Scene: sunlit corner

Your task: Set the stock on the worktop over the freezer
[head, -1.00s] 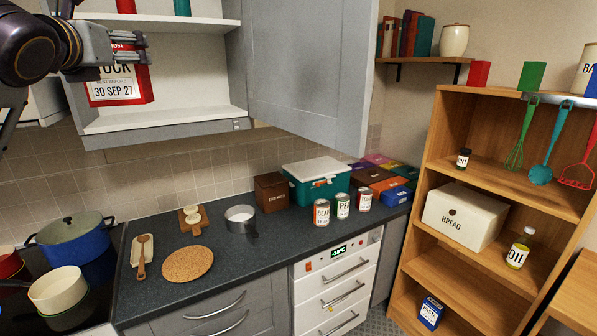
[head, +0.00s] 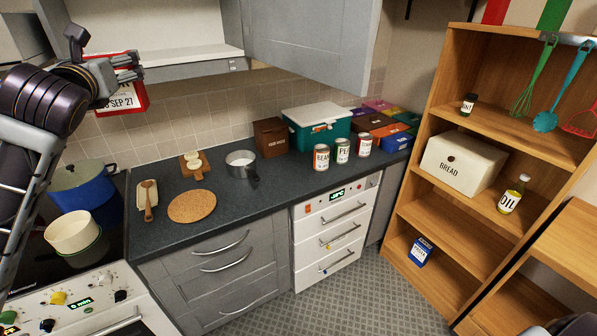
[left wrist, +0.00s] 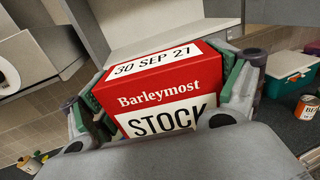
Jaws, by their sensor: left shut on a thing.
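The stock is a red box (head: 127,98) with a white label, dated 30 SEP 27. My left gripper (head: 132,68) is shut on it and holds it in the air in front of the wall cupboard's lower edge. In the left wrist view the box (left wrist: 165,85) sits between both fingers, its Barleymost STOCK face towards the camera. The freezer (head: 328,238) is the white drawer unit with a lit display. The dark worktop (head: 292,190) runs over it. My right gripper is not in view.
Cans of beans (head: 321,158), peas (head: 343,151) and a third can (head: 364,146) stand on the worktop over the freezer, before a teal cool box (head: 300,135). A pan (head: 240,160) stands to their left. Bare worktop lies in front of the cans. The cupboard door (head: 310,45) hangs open above.

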